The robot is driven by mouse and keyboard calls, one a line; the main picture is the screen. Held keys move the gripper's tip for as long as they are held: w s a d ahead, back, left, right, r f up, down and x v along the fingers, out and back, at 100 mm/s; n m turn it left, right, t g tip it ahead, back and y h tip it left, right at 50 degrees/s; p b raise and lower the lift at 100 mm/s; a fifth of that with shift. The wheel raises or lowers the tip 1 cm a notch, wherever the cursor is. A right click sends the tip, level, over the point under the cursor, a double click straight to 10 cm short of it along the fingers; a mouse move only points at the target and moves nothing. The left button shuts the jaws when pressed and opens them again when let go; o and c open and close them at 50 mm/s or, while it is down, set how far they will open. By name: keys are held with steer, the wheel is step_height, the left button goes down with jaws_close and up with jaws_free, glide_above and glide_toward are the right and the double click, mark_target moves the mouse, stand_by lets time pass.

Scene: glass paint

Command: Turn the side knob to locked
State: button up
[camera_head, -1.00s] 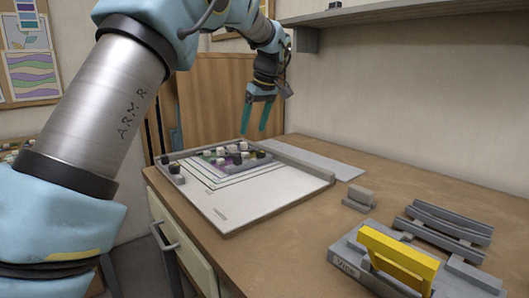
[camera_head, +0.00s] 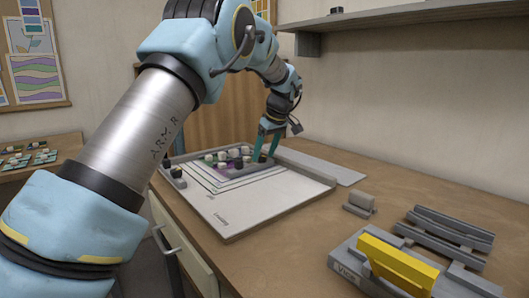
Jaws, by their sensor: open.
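Another dark knob (camera_head: 176,172) stands on the left rim of the white board (camera_head: 262,206). The frames do not show which knob is the side knob, and no lock marking is readable.
On the right of the bench (camera_head: 325,240) are a grey vice with a yellow part (camera_head: 398,262), grey rails (camera_head: 447,230) and a small grey block (camera_head: 358,200). A shelf (camera_head: 400,17) hangs above.

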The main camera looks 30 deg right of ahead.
steer(key=shift+f, duration=0.2)
steer(key=shift+c, duration=0.2)
jaws_close()
stand_by(0.4)
